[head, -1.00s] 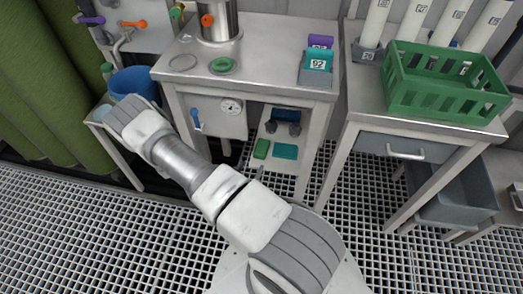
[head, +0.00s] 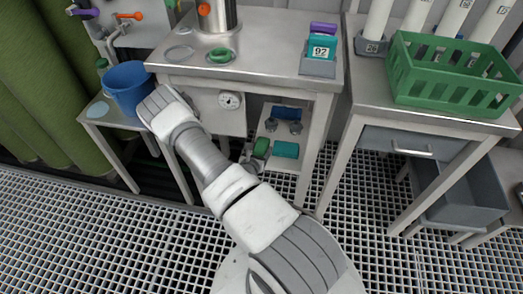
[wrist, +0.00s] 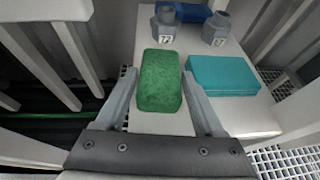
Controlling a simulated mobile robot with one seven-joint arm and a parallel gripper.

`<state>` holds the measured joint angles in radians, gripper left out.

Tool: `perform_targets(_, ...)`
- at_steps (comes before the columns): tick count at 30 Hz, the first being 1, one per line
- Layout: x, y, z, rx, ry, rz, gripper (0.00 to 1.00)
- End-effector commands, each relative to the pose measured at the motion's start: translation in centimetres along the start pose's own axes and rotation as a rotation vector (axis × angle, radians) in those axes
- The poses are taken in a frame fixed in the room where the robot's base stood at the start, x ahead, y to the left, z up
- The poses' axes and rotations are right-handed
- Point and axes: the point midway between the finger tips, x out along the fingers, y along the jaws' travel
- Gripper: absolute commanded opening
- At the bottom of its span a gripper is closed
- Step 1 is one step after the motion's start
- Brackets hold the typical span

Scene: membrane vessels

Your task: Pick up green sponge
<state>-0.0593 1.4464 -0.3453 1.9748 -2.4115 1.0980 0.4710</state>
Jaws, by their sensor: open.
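The green sponge (wrist: 160,80) lies on the light lower shelf in the wrist view, between the two fingers of my open gripper (wrist: 158,92). One finger is on each side of it, and I cannot tell whether either touches it. In the head view the sponge (head: 261,147) shows small on the lower shelf (head: 279,164) under the steel table. My gripper (head: 254,160) is partly hidden there behind my arm and the table.
A teal block (wrist: 222,75) lies just right of the sponge. Two grey fittings (wrist: 164,25) and a blue item (head: 286,112) stand behind. Table legs (head: 319,150) frame the shelf. A blue bucket (head: 129,88) stands on a side stand at the left.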

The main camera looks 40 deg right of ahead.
Motion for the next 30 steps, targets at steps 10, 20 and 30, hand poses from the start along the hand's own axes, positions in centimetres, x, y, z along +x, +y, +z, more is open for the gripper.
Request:
perform_targets(10, 0.4, 0.0, 0.1, -0.001, 0.001, 0.001, 0.54)
perform_targets(20, 0.4, 0.0, 0.1, -0.001, 0.001, 0.001, 0.09)
perform_targets(30, 0.1, 0.1, 1.0, 0.0, 0.0, 0.001, 0.09)
